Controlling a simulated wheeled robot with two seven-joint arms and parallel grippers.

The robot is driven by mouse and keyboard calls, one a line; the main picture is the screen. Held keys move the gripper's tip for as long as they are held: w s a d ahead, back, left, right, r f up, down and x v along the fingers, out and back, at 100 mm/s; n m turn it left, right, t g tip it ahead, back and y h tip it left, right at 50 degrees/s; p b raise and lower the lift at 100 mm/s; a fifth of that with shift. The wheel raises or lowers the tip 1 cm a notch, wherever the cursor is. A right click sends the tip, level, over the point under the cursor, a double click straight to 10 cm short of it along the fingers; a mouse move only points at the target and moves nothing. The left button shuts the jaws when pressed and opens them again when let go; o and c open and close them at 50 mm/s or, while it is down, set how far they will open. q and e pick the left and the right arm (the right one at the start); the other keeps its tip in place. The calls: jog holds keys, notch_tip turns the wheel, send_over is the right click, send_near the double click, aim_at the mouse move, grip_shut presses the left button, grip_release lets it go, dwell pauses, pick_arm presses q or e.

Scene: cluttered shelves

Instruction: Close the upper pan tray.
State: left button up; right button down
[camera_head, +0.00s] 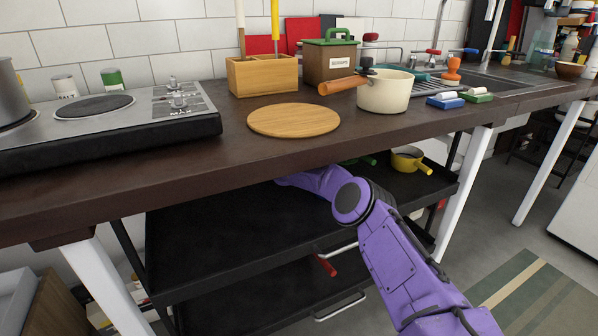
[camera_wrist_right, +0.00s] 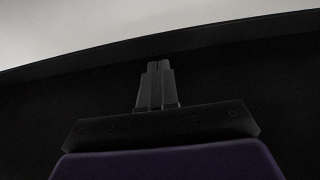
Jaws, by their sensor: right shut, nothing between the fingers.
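The upper pan tray (camera_head: 225,225) is a wide black tray under the wooden counter, sticking out in front of the counter's edge. A metal handle (camera_head: 337,249) shows at its front. My right arm, purple, reaches over the tray and in under the counter; its gripper is hidden there in the head view. In the right wrist view my right gripper (camera_wrist_right: 156,86) is shut and empty, in front of a dark surface with a pale area above. I cannot tell whether the fingertips touch that surface. My left gripper is not in view.
A yellow pan (camera_head: 410,161) sits at the right of the rack. A lower black tray (camera_head: 270,305) has its own handle, with a red handle-like item (camera_head: 326,265) above it. White counter legs (camera_head: 462,190) stand at both sides. A round board (camera_head: 293,119) and cream pot (camera_head: 385,92) are on the counter.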

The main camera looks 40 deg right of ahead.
jog(key=shift+s+a, duration=0.15)
jog(key=shift+s, duration=0.1)
jog(key=shift+a, duration=0.35)
jog(key=shift+s+d+r+b, duration=0.15)
jog(key=shift+s+r+b, duration=0.05)
jog(key=shift+s+b, duration=0.45)
jog(key=v, duration=0.7)
jog(key=shift+s+r+b, duration=0.1)
jog(key=shift+r+b, duration=0.15)
jog(key=shift+b, duration=0.1)
jog(key=shift+s, duration=0.45)
